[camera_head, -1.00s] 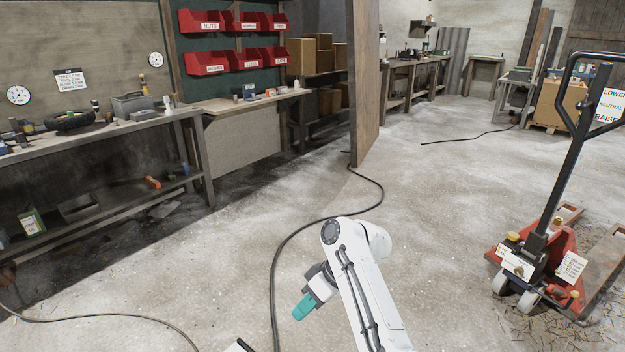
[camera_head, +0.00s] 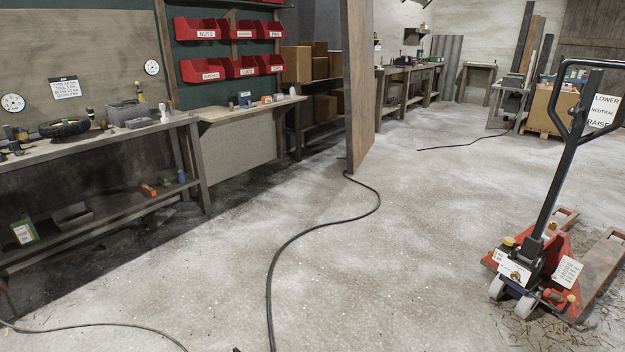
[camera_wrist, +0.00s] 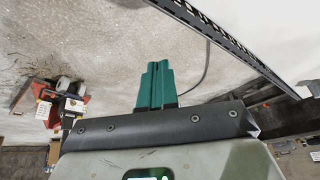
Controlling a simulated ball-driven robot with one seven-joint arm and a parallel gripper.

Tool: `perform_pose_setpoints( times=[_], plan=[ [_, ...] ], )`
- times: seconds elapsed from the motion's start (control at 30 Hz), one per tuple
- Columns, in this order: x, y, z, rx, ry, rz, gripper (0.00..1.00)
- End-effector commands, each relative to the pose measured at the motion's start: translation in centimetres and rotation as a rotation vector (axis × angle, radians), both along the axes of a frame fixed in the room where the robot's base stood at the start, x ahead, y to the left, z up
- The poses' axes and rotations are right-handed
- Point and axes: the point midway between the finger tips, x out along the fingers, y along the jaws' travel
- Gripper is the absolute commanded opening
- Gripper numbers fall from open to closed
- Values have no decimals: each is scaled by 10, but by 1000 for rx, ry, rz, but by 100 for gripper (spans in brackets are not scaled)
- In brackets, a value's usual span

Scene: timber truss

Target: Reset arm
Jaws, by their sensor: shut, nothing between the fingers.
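My gripper (camera_wrist: 157,84) shows in the wrist view, with its two teal fingers pressed together and nothing between them. It is clear of every object, with the concrete floor behind it. The arm and gripper do not show in the head view now. A white surface with a dark slotted edge, which I take to be part of my own body, fills the upper right of the wrist view.
A red pallet truck (camera_head: 541,270) stands at the right; it also shows in the wrist view (camera_wrist: 62,102). A black cable (camera_head: 289,243) crosses the floor. A workbench (camera_head: 95,140) lines the left, and a wooden partition (camera_head: 358,90) stands mid-picture.

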Motion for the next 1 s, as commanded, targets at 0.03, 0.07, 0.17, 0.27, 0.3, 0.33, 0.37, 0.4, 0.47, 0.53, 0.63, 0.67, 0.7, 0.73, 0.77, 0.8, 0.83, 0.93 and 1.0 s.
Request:
perform_pose_setpoints(
  times=[0.03, 0.07, 0.17, 0.27, 0.3, 0.33, 0.37, 0.4, 0.47, 0.53, 0.63, 0.67, 0.7, 0.73, 0.77, 0.8, 0.83, 0.93, 1.0],
  plan=[
    [-14, -7, 5, -12, -6, -29, 0],
    [-20, -11, 8, -17, -11, -45, 0],
    [-41, -23, 19, -40, -27, -98, 0],
    [-65, -28, 3, -49, 55, -114, 0],
    [-77, -30, -5, -52, 95, -117, 0],
    [-85, -31, -10, -54, 123, -118, 0],
    [-94, -32, -15, -56, 153, -121, 0],
    [-106, -33, -22, -59, 193, -124, 0],
    [-124, -35, -31, -63, 254, -129, 0],
    [-147, -38, -41, -67, 327, -135, 0],
    [-148, -38, -18, -68, 333, -134, 0],
    [-147, -38, -13, -67, 333, -134, 0],
    [-147, -38, -6, -67, 333, -133, 0],
    [-147, -38, -1, -67, 333, -133, 0],
    [-147, -37, 5, -68, 333, -132, 0],
    [-147, -37, 13, -68, 332, -131, 0],
    [-147, -37, 19, -68, 332, -131, 0],
    [-147, -37, 43, -68, 331, -129, 0],
    [-147, -37, 60, -68, 331, -128, 0]
  ],
)
